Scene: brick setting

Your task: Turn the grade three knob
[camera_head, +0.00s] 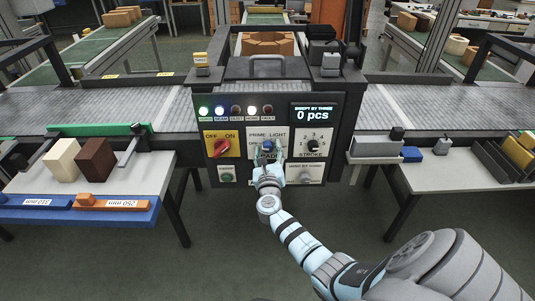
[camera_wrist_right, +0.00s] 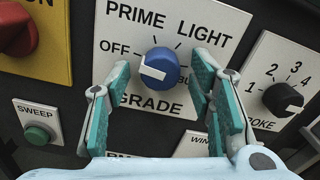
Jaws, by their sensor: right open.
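The grade knob (camera_wrist_right: 160,67) is blue with a white bar and sits on a white plate lettered OFF, PRIME, LIGHT and GRADE; a further label to its right is partly hidden. Its white bar lies on the left side, tilted roughly toward OFF. In the head view the knob (camera_head: 267,146) shows small on the control panel. My right gripper (camera_head: 266,152) is open in front of it. In the right wrist view its teal-padded fingers (camera_wrist_right: 160,100) stand either side of the knob, with gaps visible. My left gripper is out of view.
A red OFF/ON switch (camera_head: 222,147) is left of the knob and a black STROKE knob (camera_head: 313,145) right. A green SWEEP button (camera_wrist_right: 38,135) is lower left. The display (camera_head: 313,112) reads 0 pcs. Side tables hold blocks (camera_head: 97,160) and tools.

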